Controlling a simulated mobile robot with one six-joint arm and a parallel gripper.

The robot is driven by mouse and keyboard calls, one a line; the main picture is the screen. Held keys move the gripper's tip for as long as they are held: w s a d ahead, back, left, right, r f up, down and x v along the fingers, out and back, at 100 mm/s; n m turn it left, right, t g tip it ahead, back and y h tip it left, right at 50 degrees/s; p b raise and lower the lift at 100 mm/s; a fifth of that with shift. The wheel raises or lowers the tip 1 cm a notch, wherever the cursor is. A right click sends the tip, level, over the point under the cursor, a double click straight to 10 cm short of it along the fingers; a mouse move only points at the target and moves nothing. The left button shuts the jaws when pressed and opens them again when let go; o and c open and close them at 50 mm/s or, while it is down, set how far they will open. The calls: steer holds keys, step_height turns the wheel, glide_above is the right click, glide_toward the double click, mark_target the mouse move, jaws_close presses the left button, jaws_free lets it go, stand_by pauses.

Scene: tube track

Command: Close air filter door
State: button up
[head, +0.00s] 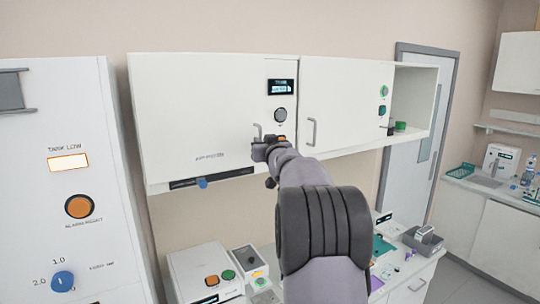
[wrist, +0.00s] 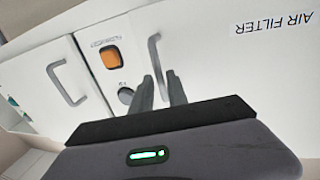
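The air filter door (head: 195,100) is the broad white left front of the wall cabinet. Its label reads AIR FILTER in the wrist view (wrist: 276,24), where it appears upside down. No clear gap shows at the door's edge, so I cannot tell if it is fully shut. Its grey bar handle (head: 257,130) is near the right side; it also shows in the wrist view (wrist: 154,55).
A small display (head: 281,87) and dark knob (head: 280,115) sit right of the handle. A second door with a handle (head: 311,132) adjoins. A control panel (head: 80,170) stands at the left; devices (head: 205,275) sit below.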

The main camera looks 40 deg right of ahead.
steer(key=b+v, duration=0.2)
steer(key=v, duration=1.2)
steer(key=shift+b, duration=0.4)
